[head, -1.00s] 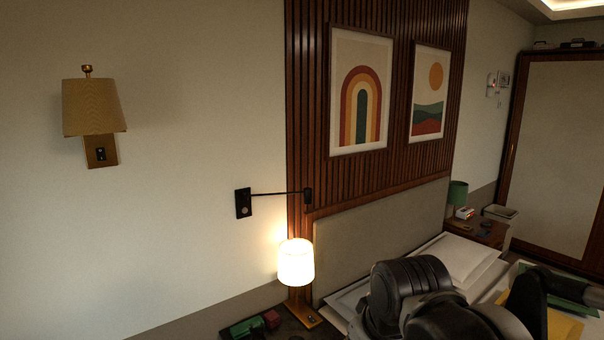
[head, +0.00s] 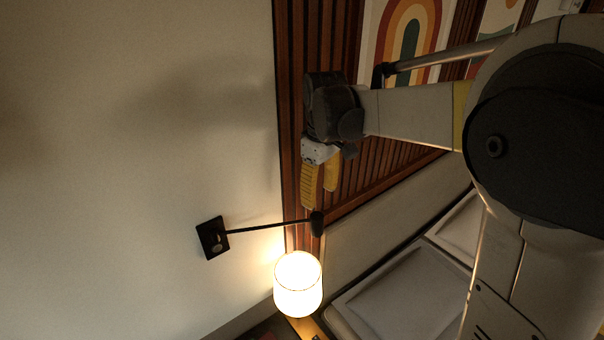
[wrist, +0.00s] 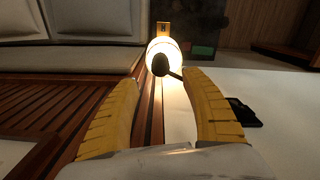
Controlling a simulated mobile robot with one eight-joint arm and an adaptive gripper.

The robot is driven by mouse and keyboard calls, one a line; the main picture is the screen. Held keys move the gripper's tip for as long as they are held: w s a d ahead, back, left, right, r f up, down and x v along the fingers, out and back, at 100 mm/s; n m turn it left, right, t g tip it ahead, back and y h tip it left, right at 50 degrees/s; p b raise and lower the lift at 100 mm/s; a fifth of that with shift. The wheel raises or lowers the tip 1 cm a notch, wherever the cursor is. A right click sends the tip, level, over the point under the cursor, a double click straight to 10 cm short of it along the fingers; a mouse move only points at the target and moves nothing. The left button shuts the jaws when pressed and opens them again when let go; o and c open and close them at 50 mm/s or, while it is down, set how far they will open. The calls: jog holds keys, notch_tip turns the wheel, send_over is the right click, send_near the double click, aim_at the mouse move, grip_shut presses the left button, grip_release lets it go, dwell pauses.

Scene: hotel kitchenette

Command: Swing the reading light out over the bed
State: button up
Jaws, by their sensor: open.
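The reading light is a thin black arm (head: 268,227) reaching right from a black wall plate (head: 212,238) to a small dark head (head: 318,223). In the head view, my gripper (head: 319,203) points down just above that head, its yellow fingers before the slatted panel. In the wrist view, my gripper (wrist: 161,78) is open and empty. The light's head (wrist: 160,65) shows between and just beyond the fingertips. The right finger hides part of the light's arm, and the wall plate (wrist: 243,113) lies right of it. I cannot tell whether the fingers touch the light.
A lit table lamp (head: 298,284) stands close below the light's head. The bed's headboard (head: 375,222) and pillows (head: 400,292) are at the lower right. Framed pictures (head: 402,40) hang on the slatted panel near my arm. The wall at left is clear.

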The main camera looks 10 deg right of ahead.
aim_at(318, 216)
jog(key=shift+w, duration=0.45)
jog(key=shift+s+f, duration=0.1)
jog(key=shift+f, duration=0.1)
jog(key=f, duration=1)
jog(key=shift+s, duration=0.3)
grip_shut()
